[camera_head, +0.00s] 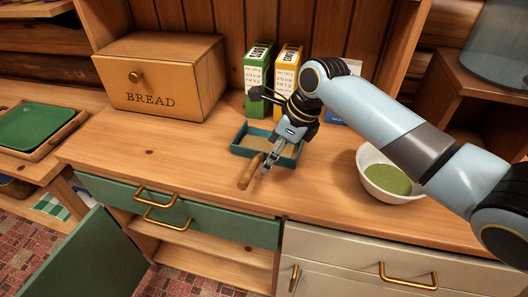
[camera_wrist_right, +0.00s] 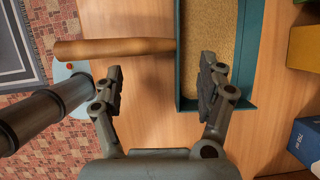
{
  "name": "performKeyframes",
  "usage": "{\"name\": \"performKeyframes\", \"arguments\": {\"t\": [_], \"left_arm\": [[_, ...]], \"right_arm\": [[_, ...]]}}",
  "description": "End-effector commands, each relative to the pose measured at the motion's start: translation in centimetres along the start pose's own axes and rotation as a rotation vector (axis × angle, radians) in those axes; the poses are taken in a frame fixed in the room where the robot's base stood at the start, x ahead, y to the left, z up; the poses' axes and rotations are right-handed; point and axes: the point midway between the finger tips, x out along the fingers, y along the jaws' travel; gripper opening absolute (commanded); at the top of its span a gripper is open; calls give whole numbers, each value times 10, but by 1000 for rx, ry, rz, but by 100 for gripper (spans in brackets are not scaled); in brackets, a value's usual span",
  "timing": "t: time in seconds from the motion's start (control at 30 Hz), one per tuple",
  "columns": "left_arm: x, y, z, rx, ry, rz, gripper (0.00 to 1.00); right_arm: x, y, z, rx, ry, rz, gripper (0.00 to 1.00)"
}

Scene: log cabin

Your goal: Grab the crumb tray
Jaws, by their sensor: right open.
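The crumb tray is a shallow teal tray (camera_head: 237,146) with tan crumb-like filling, on the wooden counter below the cereal boxes. In the right wrist view its teal wall (camera_wrist_right: 180,85) runs up the middle. A round wooden handle (camera_head: 249,172) extends from the tray toward the counter's front edge; in the wrist view the handle (camera_wrist_right: 110,47) meets the tray's side. My right gripper (camera_head: 268,162) is open above the tray's near side, next to the handle. In the wrist view, my right gripper (camera_wrist_right: 162,75) has one finger over bare wood, the other over the tray.
A bread box (camera_head: 160,80) stands at the back left. A green box (camera_head: 257,75) and a yellow box (camera_head: 286,70) stand behind the tray. A white bowl (camera_head: 372,180) with green contents is to the right, under my arm. The counter left of the tray is clear.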

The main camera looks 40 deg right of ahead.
Motion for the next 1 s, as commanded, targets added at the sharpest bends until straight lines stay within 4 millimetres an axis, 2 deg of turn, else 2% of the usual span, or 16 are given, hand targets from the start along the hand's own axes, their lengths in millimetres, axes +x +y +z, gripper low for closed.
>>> {"name": "performKeyframes", "arguments": {"t": [0.1,0.2,0.47,1.0], "left_arm": [[2,0,-8,0,13,-1,40],[2,-1,-9,0,14,-1,40],[2,-3,-6,1,10,-3,40],[2,-3,-2,1,3,-4,40]], "right_arm": [[20,-1,0,1,0,1,74],[29,-1,0,-1,0,0,74],[31,-2,0,-2,0,-1,74],[31,-1,-1,-2,1,-1,4]]}}
